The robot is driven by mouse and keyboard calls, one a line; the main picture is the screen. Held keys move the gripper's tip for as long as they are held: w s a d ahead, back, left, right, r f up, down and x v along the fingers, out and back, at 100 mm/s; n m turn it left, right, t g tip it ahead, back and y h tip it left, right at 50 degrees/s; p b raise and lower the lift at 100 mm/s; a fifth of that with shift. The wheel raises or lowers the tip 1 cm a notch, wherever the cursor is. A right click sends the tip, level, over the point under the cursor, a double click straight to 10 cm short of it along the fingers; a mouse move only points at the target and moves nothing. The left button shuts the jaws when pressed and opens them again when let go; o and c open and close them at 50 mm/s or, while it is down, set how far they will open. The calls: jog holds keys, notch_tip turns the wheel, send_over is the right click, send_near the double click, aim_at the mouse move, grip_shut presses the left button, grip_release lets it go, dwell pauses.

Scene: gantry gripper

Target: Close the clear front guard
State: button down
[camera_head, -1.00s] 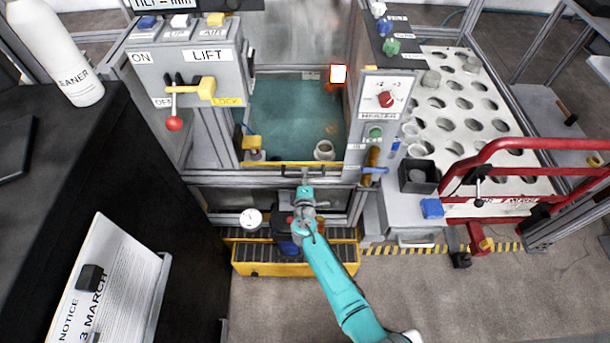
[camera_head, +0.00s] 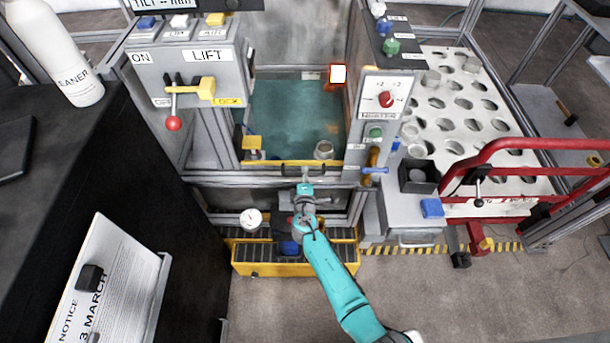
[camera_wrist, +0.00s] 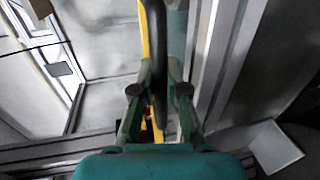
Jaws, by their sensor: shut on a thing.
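The clear front guard shows mainly by its yellow edge strip (camera_head: 268,163), across the front of the teal-floored bay. Its pane is hard to make out. A black bar handle (camera_head: 290,171) sits at that strip. My gripper (camera_head: 304,178) is at the handle, reaching up from the front. In the wrist view the two fingers of my gripper (camera_wrist: 159,92) are shut on the black handle (camera_wrist: 157,45), with the yellow strip (camera_wrist: 145,40) just beside it. The far ends of the fingers are partly hidden by the handle.
The lift panel (camera_head: 200,75) with a red-knobbed lever (camera_head: 173,123) stands left of the bay. The heater panel (camera_head: 385,115) stands right. A yellow-framed roller step (camera_head: 300,264) lies below. A red rail (camera_head: 500,172) is at right, a black cabinet (camera_head: 130,190) at left.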

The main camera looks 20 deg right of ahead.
notch_tip(320, 180, up, 33)
dwell(0.5)
jog(key=c, duration=1.4)
grip_release()
jog(key=shift+c, duration=0.2)
jog(key=shift+f, duration=0.1)
jog(key=v, duration=1.2)
jog(key=shift+f, duration=0.1)
